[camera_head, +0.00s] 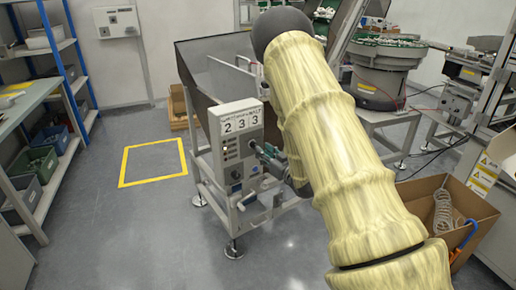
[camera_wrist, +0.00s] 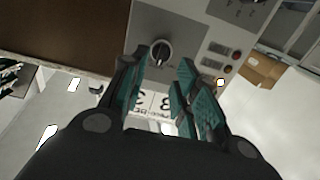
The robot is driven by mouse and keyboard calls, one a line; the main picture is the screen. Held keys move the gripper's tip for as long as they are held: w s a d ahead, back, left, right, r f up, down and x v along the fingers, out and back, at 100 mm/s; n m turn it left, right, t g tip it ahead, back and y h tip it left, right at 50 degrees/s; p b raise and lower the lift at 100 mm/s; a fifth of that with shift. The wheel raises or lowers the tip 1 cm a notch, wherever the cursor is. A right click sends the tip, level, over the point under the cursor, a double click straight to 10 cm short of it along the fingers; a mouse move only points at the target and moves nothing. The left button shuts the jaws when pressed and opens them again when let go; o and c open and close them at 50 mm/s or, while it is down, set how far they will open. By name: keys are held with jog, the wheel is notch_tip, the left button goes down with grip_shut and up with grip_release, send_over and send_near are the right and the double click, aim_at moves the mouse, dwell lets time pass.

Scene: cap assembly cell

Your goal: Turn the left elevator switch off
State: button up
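The elevator's grey control box (camera_head: 236,140) carries large "2 3 3" labels in the head view. In the wrist view its panel (camera_wrist: 195,30) appears upside down, with a round dark rotary switch (camera_wrist: 160,54) that has a pale handle. The handle looks roughly upright in that view. My gripper (camera_wrist: 164,68) is open and empty, its teal fingers spread on either side just short of the switch. Contact with it cannot be made out. In the head view my gripper (camera_head: 268,158) is beside the box's right side, partly hidden by my arm.
Small round panel lights or buttons (camera_wrist: 235,55) sit beside the switch, one glowing white (camera_wrist: 220,82). The dark hopper (camera_head: 215,70) stands behind the box. A cardboard box (camera_head: 450,205) is at right, blue shelving (camera_head: 65,50) at left. Floor with a yellow outline (camera_head: 152,162) is clear.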

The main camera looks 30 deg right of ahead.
aim_at(255, 146)
jog(key=shift+w, duration=2.55)
grip_shut()
